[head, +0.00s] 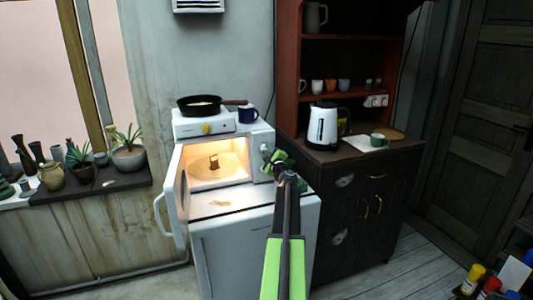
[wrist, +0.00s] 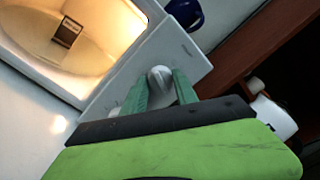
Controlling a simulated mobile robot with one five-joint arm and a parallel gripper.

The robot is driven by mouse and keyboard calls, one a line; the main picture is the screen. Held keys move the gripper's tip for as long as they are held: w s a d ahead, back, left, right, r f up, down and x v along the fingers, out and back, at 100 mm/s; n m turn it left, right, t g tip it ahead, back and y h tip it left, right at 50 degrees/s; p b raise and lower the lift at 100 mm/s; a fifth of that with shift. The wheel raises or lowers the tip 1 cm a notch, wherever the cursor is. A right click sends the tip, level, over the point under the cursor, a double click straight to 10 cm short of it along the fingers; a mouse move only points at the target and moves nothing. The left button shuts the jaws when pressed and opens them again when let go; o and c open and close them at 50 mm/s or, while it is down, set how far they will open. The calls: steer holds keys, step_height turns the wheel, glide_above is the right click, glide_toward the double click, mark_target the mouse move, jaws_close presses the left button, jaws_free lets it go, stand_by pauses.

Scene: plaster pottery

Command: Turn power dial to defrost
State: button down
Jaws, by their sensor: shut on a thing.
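A white microwave (head: 236,140) stands on a white appliance with its door (head: 172,200) swung open to the left and its inside lit. The control panel is on the right of the opening. In the wrist view a pale grey dial (wrist: 160,78) on the panel (wrist: 182,50) sits between the two green fingers of my gripper (wrist: 159,90), which is shut on it. In the head view my gripper (head: 277,162) is at the panel and hides much of it. The dial's markings are too small to read.
A small brown object (head: 214,162) stands inside the microwave. A hot plate (head: 203,124) with a black pan (head: 204,103) and a dark blue mug (head: 248,114) are on top. A dark cabinet (head: 350,205) with a kettle (head: 323,125) stands close on the right.

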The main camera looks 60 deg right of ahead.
steer(key=n, duration=0.6)
steer(key=shift+f+y, duration=0.1)
steer(key=shift+y, duration=0.2)
steer(key=shift+n+t+y, duration=0.3)
steer(key=shift+n, duration=2)
steer(key=c, duration=0.9)
jaws_free()
steer(key=shift+c, duration=0.2)
steer(key=b+v, duration=0.1)
steer(key=v, duration=1.6)
steer(key=shift+s, duration=0.15)
